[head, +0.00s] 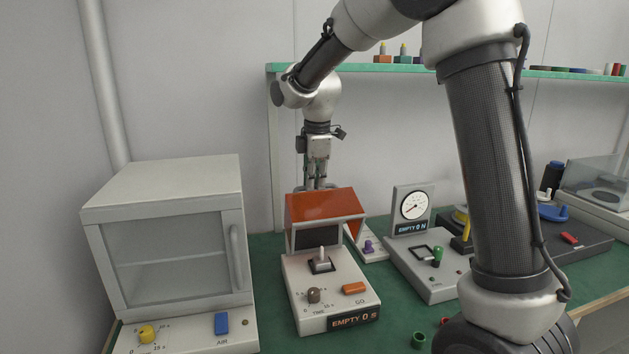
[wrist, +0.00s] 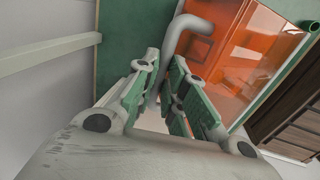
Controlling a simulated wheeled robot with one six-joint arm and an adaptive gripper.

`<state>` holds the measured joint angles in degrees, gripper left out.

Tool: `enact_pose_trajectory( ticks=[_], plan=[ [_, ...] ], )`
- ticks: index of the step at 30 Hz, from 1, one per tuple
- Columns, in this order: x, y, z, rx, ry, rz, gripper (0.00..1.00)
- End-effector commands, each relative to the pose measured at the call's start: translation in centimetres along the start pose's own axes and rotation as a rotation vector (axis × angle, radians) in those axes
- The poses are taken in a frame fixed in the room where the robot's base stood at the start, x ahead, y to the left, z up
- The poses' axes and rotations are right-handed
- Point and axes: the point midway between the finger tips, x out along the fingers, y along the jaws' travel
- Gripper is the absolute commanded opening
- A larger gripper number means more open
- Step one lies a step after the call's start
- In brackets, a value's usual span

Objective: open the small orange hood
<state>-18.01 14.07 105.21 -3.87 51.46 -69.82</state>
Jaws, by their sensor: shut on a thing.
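The small orange hood (head: 322,205) sits at the back of a white control box (head: 318,285), with a dark front below its orange top. In the wrist view the hood (wrist: 250,50) shows as a glossy orange, see-through panel. A grey bent handle (wrist: 188,30) runs from it down between my fingers. My gripper (head: 318,184) points down just behind the hood's top edge. In the wrist view my gripper (wrist: 164,64) has its green-padded fingers closed around the handle. The exact grip point is partly hidden by the fingers. I cannot tell how far the hood is raised.
A white cabinet (head: 165,190) with a glass door stands close on the left. A grey gauge box (head: 430,265) stands to the right. A green-edged shelf (head: 350,68) runs above, behind my arm. Green bench surface shows between the boxes.

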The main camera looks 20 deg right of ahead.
Motion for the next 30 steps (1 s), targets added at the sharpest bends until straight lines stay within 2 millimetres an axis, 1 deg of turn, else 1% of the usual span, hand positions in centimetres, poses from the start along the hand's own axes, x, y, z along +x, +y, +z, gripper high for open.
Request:
enact_pose_trajectory(
  ticks=[5, 13, 15, 22, 26, 29, 30],
  plan=[
    [0.1, 1.0, 0.0, 0.001, 0.0, 0.004, 0.0],
    [1.0, 3.4, 0.0, 0.0, 0.0, 0.0, 0.0],
    [1.4, 4.4, 0.0, 0.002, 0.001, -0.066, 0.0],
    [2.7, 6.3, 0.0, 0.001, 0.001, -0.256, 0.0],
    [3.4, 7.0, 0.0, 0.0, 0.001, -0.254, 0.0],
    [3.3, 6.9, 0.0, 0.0, 0.001, -0.254, 0.16],
    [3.3, 6.9, 0.0, 0.0, 0.001, -0.254, 0.23]
  ],
)
